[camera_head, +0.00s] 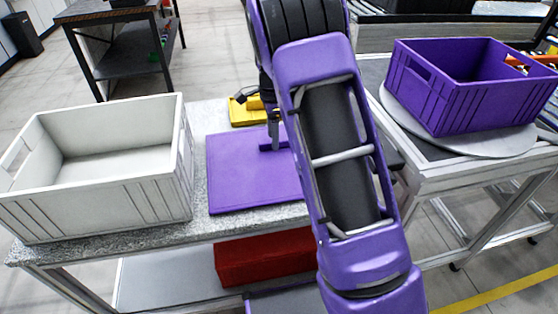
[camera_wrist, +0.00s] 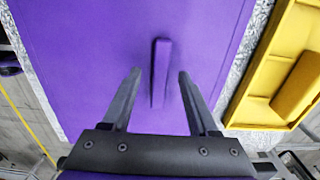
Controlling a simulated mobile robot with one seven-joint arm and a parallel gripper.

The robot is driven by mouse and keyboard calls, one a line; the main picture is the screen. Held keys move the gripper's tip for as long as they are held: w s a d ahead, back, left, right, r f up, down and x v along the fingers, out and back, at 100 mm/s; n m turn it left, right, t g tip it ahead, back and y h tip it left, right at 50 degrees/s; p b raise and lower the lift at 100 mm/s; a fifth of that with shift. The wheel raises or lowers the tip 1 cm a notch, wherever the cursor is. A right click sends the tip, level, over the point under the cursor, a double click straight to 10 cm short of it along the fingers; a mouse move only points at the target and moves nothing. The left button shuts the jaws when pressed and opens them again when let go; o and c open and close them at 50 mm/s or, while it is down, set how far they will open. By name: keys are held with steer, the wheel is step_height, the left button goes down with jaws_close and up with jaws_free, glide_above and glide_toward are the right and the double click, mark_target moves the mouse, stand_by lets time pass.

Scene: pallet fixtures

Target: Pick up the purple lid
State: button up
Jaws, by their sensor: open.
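The purple lid (camera_head: 240,180) lies flat on the speckled grey table, between the white crate and my arm. It fills most of the wrist view (camera_wrist: 95,45), where its upright handle (camera_wrist: 161,72) stands near the middle. My gripper (camera_wrist: 158,74) is open, with one finger on each side of the handle's near end. I cannot tell how far the fingertips reach down beside it. In the head view my gripper (camera_head: 272,140) is at the lid's handle, and my arm hides the lid's right part.
A yellow piece (camera_head: 247,112) lies behind the lid and shows at right in the wrist view (camera_wrist: 262,95). An empty white crate (camera_head: 110,205) stands left of the lid. A purple crate (camera_head: 450,105) sits on a round plate at right. A red box (camera_head: 262,262) is on the lower shelf.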

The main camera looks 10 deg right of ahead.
steer(key=shift+f, duration=0.5)
jaws_close()
steer(key=shift+r, duration=0.1)
stand_by(0.9)
